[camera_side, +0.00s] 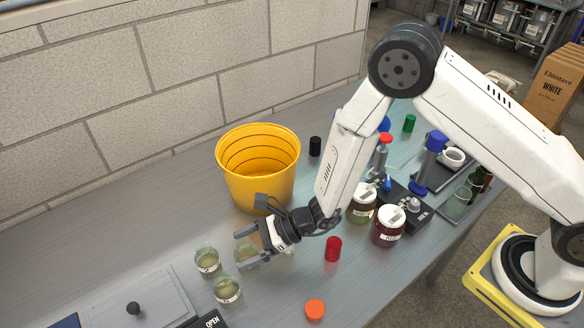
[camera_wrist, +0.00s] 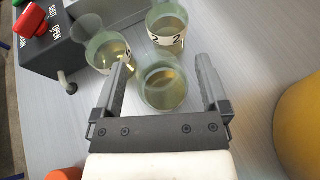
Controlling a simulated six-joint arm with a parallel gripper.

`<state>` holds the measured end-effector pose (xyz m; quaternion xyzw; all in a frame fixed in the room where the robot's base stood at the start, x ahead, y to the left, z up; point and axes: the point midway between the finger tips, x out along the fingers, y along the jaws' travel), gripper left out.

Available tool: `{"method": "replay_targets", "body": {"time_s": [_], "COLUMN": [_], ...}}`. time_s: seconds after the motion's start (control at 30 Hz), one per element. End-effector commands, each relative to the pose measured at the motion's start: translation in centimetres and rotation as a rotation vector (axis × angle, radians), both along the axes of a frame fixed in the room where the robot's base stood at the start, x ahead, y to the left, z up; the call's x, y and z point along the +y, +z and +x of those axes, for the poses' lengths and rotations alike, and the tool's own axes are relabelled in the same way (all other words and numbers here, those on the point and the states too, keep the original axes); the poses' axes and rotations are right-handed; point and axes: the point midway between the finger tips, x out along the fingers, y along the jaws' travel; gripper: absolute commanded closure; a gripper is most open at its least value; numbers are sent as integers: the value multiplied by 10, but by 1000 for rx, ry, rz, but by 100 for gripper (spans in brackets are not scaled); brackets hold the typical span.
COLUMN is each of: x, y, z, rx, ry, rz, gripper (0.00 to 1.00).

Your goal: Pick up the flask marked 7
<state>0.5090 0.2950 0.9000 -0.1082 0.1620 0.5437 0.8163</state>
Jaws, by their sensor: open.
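Three small glass flasks with pale yellow liquid stand on the grey bench. The left flask (camera_side: 207,263) and front flask (camera_side: 227,291) have white labels too small to read in the side view. The third flask (camera_wrist: 163,88) lies between my open fingers in the wrist view, apart from both; no mark shows on it. In the wrist view, the far flask (camera_wrist: 167,28) is marked 2, and the left flask (camera_wrist: 106,50) has a label partly hidden by my finger. I cannot see a 7. My gripper (camera_side: 243,246) is open and empty, and also shows in the wrist view (camera_wrist: 163,68).
A yellow bucket (camera_side: 258,170) stands behind my gripper. A red cylinder (camera_side: 333,249), an orange cap (camera_side: 315,310) and two labelled jars (camera_side: 388,227) stand to the right. A dark box with a red knob (camera_wrist: 36,20) is close to the flasks.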

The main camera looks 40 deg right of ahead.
Motion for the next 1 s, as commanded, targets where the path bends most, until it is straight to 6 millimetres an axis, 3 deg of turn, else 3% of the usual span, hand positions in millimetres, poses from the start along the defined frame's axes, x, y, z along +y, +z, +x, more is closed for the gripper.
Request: {"method": "replay_targets", "body": {"time_s": [0.23,0.73,0.77,1.0], "x": [16,16,16,16], "y": [-7,-8,-8,-8], "z": [7,7,7,7], "rx": [1,1,1,1], "ry": [0,0,0,0], "rz": [0,-1,-1,-1], "gripper": [5,5,8,84]}}
